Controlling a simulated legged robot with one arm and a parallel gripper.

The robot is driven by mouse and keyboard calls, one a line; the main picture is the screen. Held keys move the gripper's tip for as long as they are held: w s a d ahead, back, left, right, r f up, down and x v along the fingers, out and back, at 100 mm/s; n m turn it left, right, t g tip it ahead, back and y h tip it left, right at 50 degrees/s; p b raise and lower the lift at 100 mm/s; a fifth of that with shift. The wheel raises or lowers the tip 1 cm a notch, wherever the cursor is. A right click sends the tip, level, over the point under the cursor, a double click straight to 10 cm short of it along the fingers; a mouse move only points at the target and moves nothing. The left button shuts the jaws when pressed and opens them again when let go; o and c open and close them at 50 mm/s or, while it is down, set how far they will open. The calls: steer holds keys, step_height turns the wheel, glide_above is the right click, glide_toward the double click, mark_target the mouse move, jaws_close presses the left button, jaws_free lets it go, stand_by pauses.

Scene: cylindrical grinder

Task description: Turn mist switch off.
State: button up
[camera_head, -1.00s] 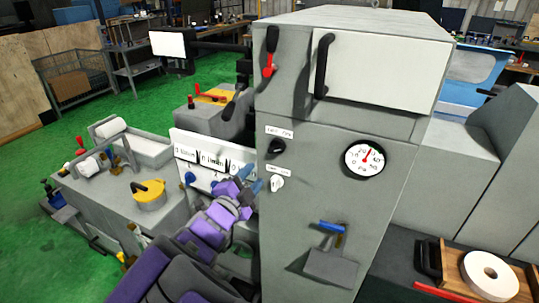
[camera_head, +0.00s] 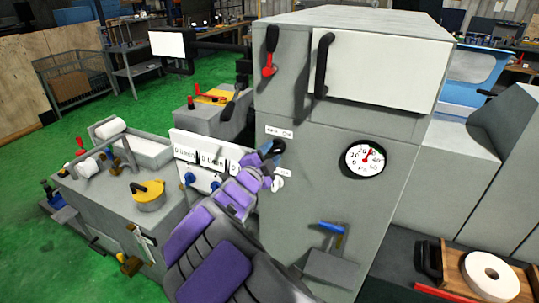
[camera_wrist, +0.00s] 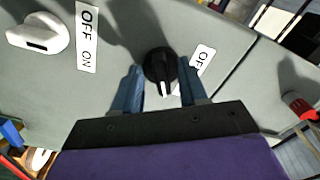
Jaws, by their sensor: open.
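Two rotary switches sit on the front of the grey cabinet. The black knob (camera_wrist: 160,68) has a white pointer mark toward the bottom of the wrist view, and a partly hidden label (camera_wrist: 196,72) reading "OF" is beside it. The white knob (camera_wrist: 38,34) has an "OFF ON" label (camera_wrist: 87,38) next to it; it also shows below my gripper in the head view (camera_head: 278,184). I cannot read which knob is named mist. My gripper (camera_head: 271,152) is open at the black knob, its blue fingers on either side of it in the wrist view (camera_wrist: 159,84). Contact cannot be told.
The cabinet (camera_head: 330,200) also carries a red-tipped lever (camera_head: 270,52), a round gauge (camera_head: 365,159) and a blue-handled part (camera_head: 332,228). A panel (camera_head: 205,165) with blue knobs is left of my arm. A wooden tray (camera_head: 452,268) with a white wheel is at lower right.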

steer(key=shift+w, duration=0.1)
steer(key=shift+c, duration=0.3)
jaws_close()
steer(key=shift+p, duration=0.35)
steer(key=n+p, duration=0.6)
steer(key=p, duration=0.2)
steer(key=shift+d+r, duration=0.1)
steer(key=shift+r, duration=0.05)
steer(key=n+p, duration=0.5)
steer(key=p, duration=0.2)
steer(key=shift+d+n, duration=0.1)
steer(key=shift+n, duration=0.3)
steer(key=shift+o, duration=0.3)
jaws_free()
steer(key=shift+f, duration=0.25)
